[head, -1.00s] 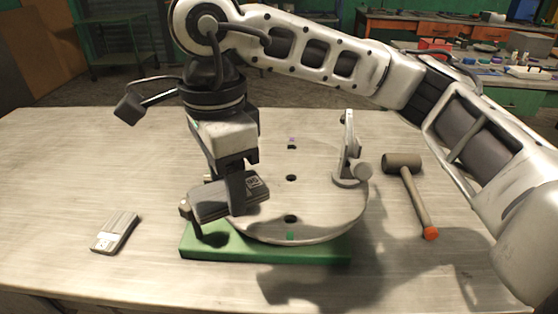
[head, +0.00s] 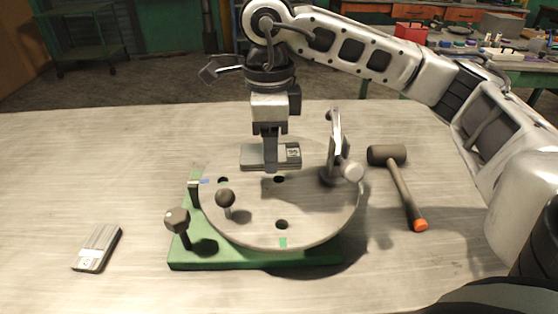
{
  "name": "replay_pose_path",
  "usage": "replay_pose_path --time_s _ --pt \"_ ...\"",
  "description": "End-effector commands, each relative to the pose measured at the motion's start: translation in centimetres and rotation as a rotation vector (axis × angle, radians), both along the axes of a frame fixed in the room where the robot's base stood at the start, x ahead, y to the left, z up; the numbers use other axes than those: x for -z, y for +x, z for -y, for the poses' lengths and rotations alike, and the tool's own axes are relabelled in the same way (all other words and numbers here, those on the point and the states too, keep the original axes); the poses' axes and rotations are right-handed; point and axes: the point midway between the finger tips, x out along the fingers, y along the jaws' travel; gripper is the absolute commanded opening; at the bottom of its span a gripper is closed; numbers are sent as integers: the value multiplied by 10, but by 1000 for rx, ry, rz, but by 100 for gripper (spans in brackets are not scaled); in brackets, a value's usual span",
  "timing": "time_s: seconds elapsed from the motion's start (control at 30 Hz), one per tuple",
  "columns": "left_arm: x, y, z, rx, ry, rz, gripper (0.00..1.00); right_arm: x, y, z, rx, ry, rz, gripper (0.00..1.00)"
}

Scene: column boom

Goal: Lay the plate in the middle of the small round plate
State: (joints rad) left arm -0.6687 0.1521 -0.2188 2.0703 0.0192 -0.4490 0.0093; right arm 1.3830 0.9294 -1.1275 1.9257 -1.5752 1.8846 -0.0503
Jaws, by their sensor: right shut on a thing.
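My right gripper (head: 270,162) comes down from above, shut on a flat grey plate (head: 252,158) with a dark label at its right end. The plate lies level over the far part of the pale round plate (head: 318,215), behind its middle hole. I cannot tell whether it touches the surface or hangs just above it. The round plate sits on a green base (head: 255,259) and has dark holes, a green mark at the front and a blue mark at the left. My left gripper is not in view.
An upright clamp (head: 335,150) stands at the round plate's right edge. A dark ball knob (head: 225,197) and another knob (head: 177,220) rise at the left. A similar grey block (head: 98,248) lies at left, a mallet (head: 403,187) at right.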

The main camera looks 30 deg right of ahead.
Motion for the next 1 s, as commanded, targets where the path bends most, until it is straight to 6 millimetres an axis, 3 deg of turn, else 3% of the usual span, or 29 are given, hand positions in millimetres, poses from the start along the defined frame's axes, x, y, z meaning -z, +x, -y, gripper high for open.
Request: replay_pose_path --time_s 0.37,0.6,1.0 --pt "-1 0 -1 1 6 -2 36 30 11 24 4 2 3 6" --pt "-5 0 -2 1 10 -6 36 59 11 25 1 2 3 6" --pt "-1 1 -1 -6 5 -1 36 66 12 24 1 3 5 6"
